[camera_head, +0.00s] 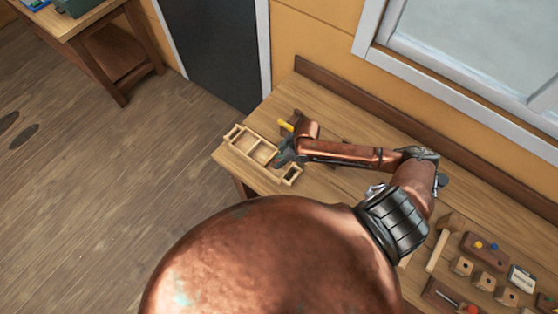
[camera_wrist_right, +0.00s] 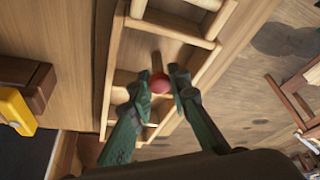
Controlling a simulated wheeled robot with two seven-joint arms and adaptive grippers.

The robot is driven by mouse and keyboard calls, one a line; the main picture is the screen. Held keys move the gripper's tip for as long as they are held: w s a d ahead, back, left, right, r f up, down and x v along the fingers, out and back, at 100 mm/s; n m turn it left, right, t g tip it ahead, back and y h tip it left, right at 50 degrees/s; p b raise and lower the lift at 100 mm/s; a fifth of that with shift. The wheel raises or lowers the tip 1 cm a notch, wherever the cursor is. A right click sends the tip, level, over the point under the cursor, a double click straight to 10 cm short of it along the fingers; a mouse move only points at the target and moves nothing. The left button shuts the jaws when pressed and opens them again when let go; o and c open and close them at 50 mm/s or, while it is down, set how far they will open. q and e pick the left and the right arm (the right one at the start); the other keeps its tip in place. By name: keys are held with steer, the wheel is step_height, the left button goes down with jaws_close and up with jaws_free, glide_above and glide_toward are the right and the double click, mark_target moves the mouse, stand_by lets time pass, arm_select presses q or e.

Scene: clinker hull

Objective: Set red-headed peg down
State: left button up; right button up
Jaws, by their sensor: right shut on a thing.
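The peg is too small to make out there. My left gripper is not in view.
A yellow-handled tool (camera_wrist_right: 15,108) on a dark wooden block lies beside the tray; its yellow part also shows in the head view (camera_head: 287,126). A mallet (camera_head: 443,240), drilled blocks (camera_head: 484,281) and a peg board (camera_head: 486,247) are at the bench's right. The bench's left edge is close to the tray.

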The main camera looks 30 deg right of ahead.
steer(key=shift+f, duration=0.2)
steer(key=o, duration=0.7)
steer(key=v, duration=1.2)
steer(key=shift+r+b, duration=0.15)
steer(key=shift+b, duration=0.25)
